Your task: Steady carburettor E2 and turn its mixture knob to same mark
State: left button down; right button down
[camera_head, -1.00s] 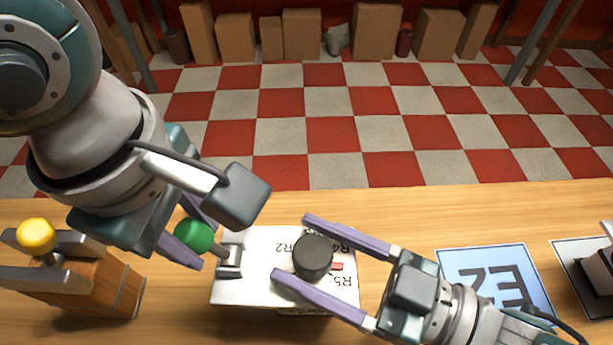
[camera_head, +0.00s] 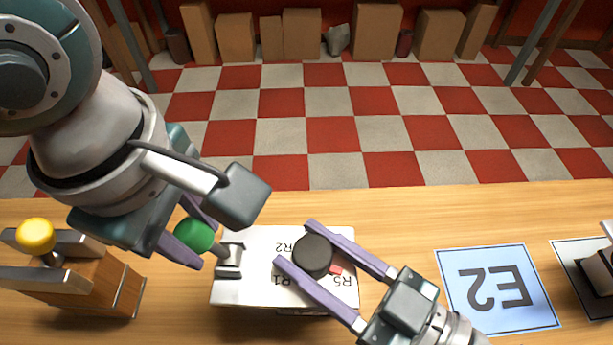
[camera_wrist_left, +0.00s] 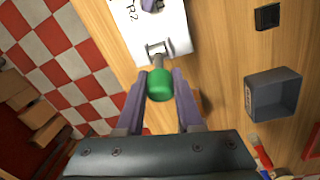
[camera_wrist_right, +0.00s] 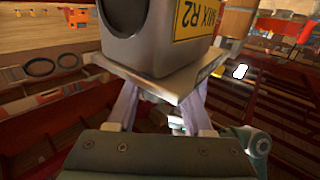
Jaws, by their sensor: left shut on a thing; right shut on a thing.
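The carburettor's white plate (camera_head: 240,292) lies on the bench, with R1, R2 and R5 readable around a black knob (camera_head: 312,254). A red pointer (camera_head: 335,270) at the knob's lower right points just above R5. My right gripper (camera_head: 296,242) is shut on the knob from the right, one finger on each side. My left gripper (camera_head: 190,240) is shut on the green ball (camera_head: 194,236) of the lever at the plate's left end; this ball also shows in the left wrist view (camera_wrist_left: 160,86). The right wrist view shows the grey body (camera_wrist_right: 150,40) with a yellow "MIX R2" label (camera_wrist_right: 196,14); the knob is hidden there.
A blue E2 card (camera_head: 500,312) lies right of the carburettor. A second card with a dark device (camera_head: 597,275) is at the right edge. A wooden block (camera_head: 108,285) with a yellow ball (camera_head: 36,235) stands at the left. The bench behind the card is clear.

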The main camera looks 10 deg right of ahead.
jog(key=m+t+h, duration=0.2)
jog(key=h, duration=0.1)
jog(key=shift+m, duration=0.3)
jog(key=shift+c, duration=1.5)
grip_release()
jog(key=shift+s, duration=0.1)
jog(key=v, duration=1.2)
jog(key=shift+f, duration=0.2)
jog(key=shift+a, duration=0.1)
